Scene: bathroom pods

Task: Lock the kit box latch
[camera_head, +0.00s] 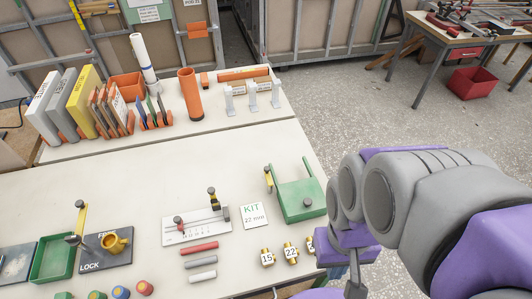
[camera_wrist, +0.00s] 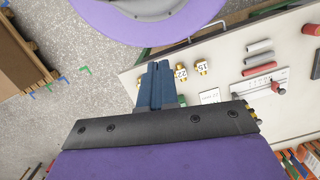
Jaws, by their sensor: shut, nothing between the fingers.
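A green box (camera_head: 300,201) with raised side walls sits at the table's right edge, beside a card (camera_head: 253,216) reading KIT 22 mm. A yellowish upright bar with a dark knob (camera_head: 268,169) stands at its left; I cannot tell if this is the latch. At the left, a dark plate (camera_head: 90,265) marked LOCK carries a brass-coloured piece (camera_head: 116,244) and a dark-knobbed lever. My gripper (camera_wrist: 157,70) is shut and empty in the wrist view, its blue-grey fingers together. In the head view my arm is at the right, near the green box; the fingertips are not clear.
Three numbered brass fittings (camera_head: 290,251) and several coloured rods (camera_head: 200,261) lie at the table's front. A white gauge board (camera_head: 195,230) lies left of the card. A green tray (camera_head: 52,260) is at the left. Binders (camera_head: 80,105) and racks line the back.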

